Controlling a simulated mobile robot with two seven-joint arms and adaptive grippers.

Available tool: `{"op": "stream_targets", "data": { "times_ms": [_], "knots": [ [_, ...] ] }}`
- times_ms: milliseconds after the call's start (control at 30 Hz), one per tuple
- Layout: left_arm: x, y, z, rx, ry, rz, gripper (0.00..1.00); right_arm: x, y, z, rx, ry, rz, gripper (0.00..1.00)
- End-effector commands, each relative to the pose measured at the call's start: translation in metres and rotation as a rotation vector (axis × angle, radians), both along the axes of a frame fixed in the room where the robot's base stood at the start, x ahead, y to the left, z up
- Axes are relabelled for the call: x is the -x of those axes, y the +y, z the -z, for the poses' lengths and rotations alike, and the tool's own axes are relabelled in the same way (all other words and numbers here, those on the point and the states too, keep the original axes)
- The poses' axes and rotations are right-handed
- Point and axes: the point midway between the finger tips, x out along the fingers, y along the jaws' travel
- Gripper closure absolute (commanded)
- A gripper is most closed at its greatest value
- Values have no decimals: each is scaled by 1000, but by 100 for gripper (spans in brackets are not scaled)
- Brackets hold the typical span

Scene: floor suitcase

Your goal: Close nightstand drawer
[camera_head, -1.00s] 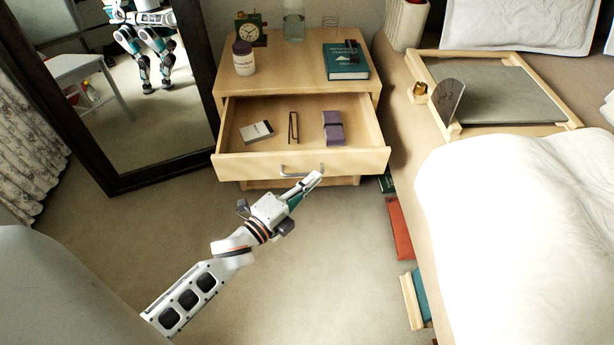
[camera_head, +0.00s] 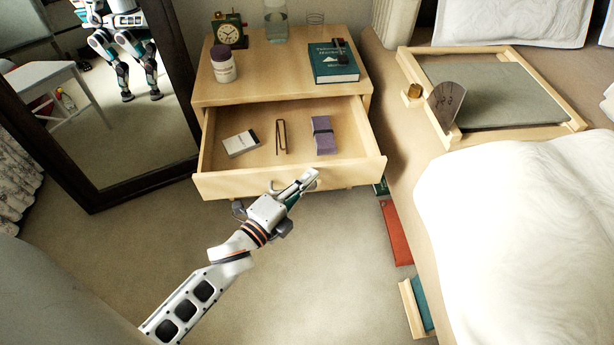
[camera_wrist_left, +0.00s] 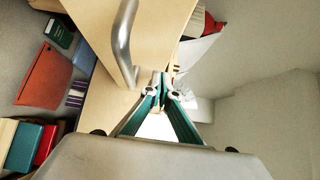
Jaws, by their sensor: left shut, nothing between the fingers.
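The wooden nightstand (camera_head: 277,92) stands against the back wall with its drawer (camera_head: 240,184) pulled well out. Inside the drawer lie a white box (camera_head: 241,144), a brown clip-like item (camera_head: 281,137) and a purple bundle (camera_head: 323,135). My left gripper (camera_head: 309,178) is shut and empty at the drawer front, right of its middle. In the head view it overlaps the front and hides most of the metal handle. The handle (camera_wrist_left: 124,45) shows in the left wrist view, left of the closed fingertips (camera_wrist_left: 162,80). I cannot tell whether the fingertips touch the front. My right gripper is out of view.
A clock (camera_head: 229,31), a jar (camera_head: 222,64), a glass (camera_head: 276,22) and a green book (camera_head: 333,63) stand or lie on the nightstand. The bed (camera_head: 530,220) is at right, a mirror (camera_head: 130,100) at left. Books (camera_head: 396,232) lie on the floor by the bed.

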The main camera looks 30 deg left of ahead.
Motion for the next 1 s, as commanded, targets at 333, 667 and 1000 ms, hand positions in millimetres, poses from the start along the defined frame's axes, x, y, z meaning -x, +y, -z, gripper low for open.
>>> {"op": "stream_targets", "data": {
  "times_ms": [333, 667, 1000],
  "knots": [
    [-1, 1, 0, -1, 0, 0, 100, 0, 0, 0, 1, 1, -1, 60],
    [-37, 25, -4, -5, -5, -1, 100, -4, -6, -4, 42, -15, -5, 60],
    [-107, 73, 0, -4, -1, -2, 100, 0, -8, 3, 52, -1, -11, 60]
  ]
}}
